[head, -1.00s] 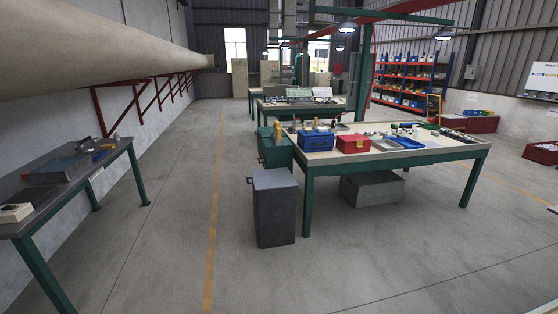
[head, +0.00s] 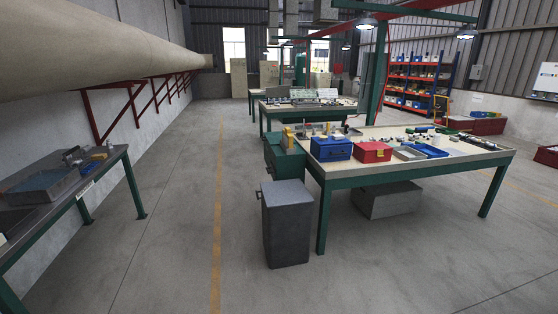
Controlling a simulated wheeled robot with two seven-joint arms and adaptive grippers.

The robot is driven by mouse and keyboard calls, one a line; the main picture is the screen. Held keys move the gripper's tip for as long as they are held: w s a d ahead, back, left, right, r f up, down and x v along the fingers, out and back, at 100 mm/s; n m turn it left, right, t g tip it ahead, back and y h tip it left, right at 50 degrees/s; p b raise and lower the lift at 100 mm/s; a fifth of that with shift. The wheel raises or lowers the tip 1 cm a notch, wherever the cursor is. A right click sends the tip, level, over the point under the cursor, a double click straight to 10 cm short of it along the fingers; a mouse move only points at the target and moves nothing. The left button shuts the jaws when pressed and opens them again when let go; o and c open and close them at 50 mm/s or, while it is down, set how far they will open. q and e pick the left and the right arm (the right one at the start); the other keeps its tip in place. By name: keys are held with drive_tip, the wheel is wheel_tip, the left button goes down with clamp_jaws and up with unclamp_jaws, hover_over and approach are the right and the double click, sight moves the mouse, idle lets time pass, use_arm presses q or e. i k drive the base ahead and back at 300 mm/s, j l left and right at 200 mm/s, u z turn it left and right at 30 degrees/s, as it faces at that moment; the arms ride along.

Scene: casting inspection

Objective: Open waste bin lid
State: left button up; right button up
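A dark grey waste bin (head: 287,232) stands upright on the floor in front of the left end of the green-framed workbench. Its flat lid (head: 286,193) is closed on top. A small dark part sticks out at the left of its upper edge; it looks like a pedal or handle, but is too small to tell. Neither of my grippers shows in the head view.
The workbench (head: 420,173) right of the bin holds a blue box (head: 331,149), a red box (head: 372,152) and several small parts. A green cabinet (head: 282,160) stands behind the bin. A metal table (head: 60,200) is at the left. The floor (head: 170,240) between is clear.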

sight(291, 192)
drive_tip(key=i+j, duration=0.75)
drive_tip(key=j, duration=0.2)
